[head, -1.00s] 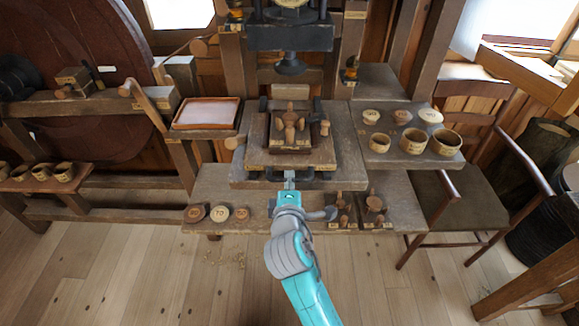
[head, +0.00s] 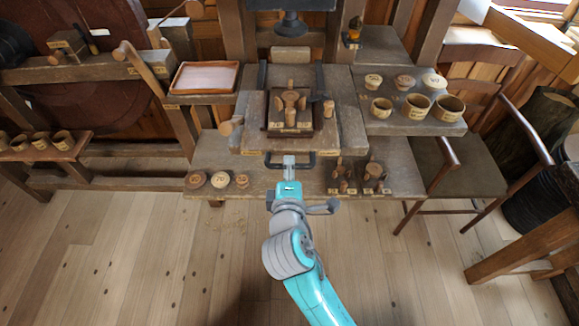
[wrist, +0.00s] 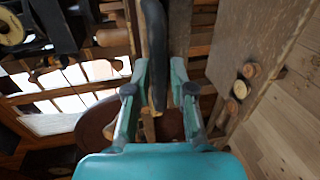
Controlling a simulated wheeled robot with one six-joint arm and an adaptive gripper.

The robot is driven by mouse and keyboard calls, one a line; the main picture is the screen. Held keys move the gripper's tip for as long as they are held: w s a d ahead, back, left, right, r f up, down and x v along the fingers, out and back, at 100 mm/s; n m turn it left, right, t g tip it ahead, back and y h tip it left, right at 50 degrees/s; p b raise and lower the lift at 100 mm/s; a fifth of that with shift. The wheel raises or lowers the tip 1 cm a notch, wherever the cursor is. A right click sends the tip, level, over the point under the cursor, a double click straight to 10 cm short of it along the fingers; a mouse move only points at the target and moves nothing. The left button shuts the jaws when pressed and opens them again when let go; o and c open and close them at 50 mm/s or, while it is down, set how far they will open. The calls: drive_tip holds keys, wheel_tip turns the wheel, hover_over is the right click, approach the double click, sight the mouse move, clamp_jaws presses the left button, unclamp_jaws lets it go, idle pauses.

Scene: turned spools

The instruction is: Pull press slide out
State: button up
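The press slide (head: 262,140) is a grey-brown wooden board on the press bed. It carries a dark square block (head: 271,125) with turned wooden pieces on top. Its black front handle (head: 305,159) sticks out towards me, over the lower shelf. My gripper (head: 289,160) is at the middle of this handle. In the wrist view the dark handle bar (wrist: 155,40) runs between the two fingers of my gripper (wrist: 158,68), which appear closed on it. The finger contact is partly hidden. Dark rails (head: 320,80) show bare behind the block.
The lower shelf (head: 262,184) below the slide holds round discs at left and small turned pieces at right. A side shelf (head: 375,127) holds cups and lids. A tray (head: 205,78) stands at left, a chair (head: 455,165) at right. The floor in front is clear.

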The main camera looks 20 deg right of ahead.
drive_tip(key=shift+s, duration=0.1)
drive_tip(key=v, duration=1.1)
drive_tip(key=shift+s, duration=0.4)
drive_tip(key=shift+a+r, duration=0.1)
drive_tip(key=shift+a, duration=0.05)
drive_tip(key=s+d+f+m+g+y, duration=0.1)
drive_tip(key=s+d+f+m+y, duration=0.3)
drive_tip(key=s+f, duration=0.75)
drive_tip(key=s+d+r+m, duration=0.1)
drive_tip(key=s+d+m, duration=0.1)
drive_tip(key=s+m, duration=0.3)
drive_tip(key=s+d+r+m+t, duration=0.1)
drive_tip(key=s+m, duration=0.4)
drive_tip(key=s, duration=0.6)
drive_tip(key=shift+s+d+r+y, duration=0.25)
drive_tip(key=shift+d+y, duration=0.15)
drive_tip(key=shift+d, duration=0.35)
idle(0.3)
